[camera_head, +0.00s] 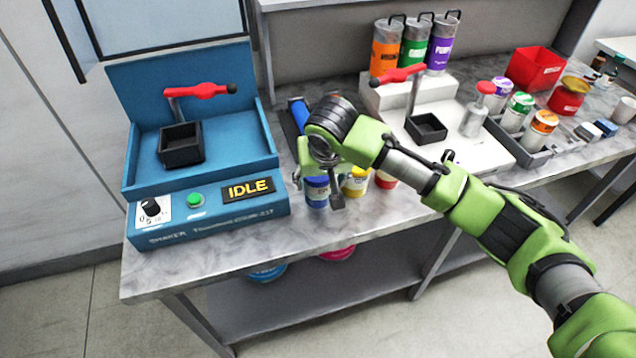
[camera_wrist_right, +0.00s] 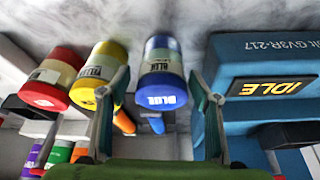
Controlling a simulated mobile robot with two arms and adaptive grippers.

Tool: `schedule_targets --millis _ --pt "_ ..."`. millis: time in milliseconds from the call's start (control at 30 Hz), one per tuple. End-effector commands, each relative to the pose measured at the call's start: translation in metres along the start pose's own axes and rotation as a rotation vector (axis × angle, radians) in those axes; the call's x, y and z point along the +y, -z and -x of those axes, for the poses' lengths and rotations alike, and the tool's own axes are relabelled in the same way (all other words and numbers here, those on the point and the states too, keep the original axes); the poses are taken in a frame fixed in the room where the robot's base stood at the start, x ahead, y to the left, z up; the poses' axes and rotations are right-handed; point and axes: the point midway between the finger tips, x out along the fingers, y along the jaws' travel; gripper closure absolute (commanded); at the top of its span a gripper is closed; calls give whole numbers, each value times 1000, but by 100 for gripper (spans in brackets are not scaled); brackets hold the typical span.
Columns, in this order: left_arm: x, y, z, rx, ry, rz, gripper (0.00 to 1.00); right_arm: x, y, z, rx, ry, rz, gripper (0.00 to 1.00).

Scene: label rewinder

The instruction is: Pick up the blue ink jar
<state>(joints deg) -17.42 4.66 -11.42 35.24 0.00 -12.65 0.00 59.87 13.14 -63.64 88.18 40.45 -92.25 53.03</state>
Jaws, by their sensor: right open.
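The blue ink jar (camera_head: 317,193) stands on the marble bench near its front edge, just right of the blue shaker. In the right wrist view the blue jar (camera_wrist_right: 162,82) shows its blue lid and label, upside down in the picture. My right gripper (camera_head: 318,190) is open around or just behind the jar, one finger on each side. In the wrist view the fingers of my right gripper (camera_wrist_right: 158,98) flank the jar with gaps at both sides. The arm partly hides the bench behind the jar. My left gripper is not in view.
A yellow jar (camera_head: 355,184) stands close right of the blue jar, with a red jar (camera_head: 385,180) beyond it. The blue shaker (camera_head: 207,222), displaying IDLE, is close on the left. The marble bench (camera_head: 290,240) is clear in front.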

Motion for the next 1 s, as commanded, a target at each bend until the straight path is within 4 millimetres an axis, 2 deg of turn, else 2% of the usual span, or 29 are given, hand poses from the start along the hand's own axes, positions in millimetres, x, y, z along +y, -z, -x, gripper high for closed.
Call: schedule_targets --millis 267,400,700,767,867,1000 --pt "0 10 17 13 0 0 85 -3 1 -30 -2 -2 1 43" --pt "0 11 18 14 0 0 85 -4 1 -47 -1 -1 1 43" --pt "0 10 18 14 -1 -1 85 -4 1 -53 1 1 1 43" --pt "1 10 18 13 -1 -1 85 -4 1 -53 1 1 1 56" --pt "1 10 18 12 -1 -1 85 -4 1 -53 1 1 1 82" --pt "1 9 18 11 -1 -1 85 -4 2 -52 3 1 1 84"
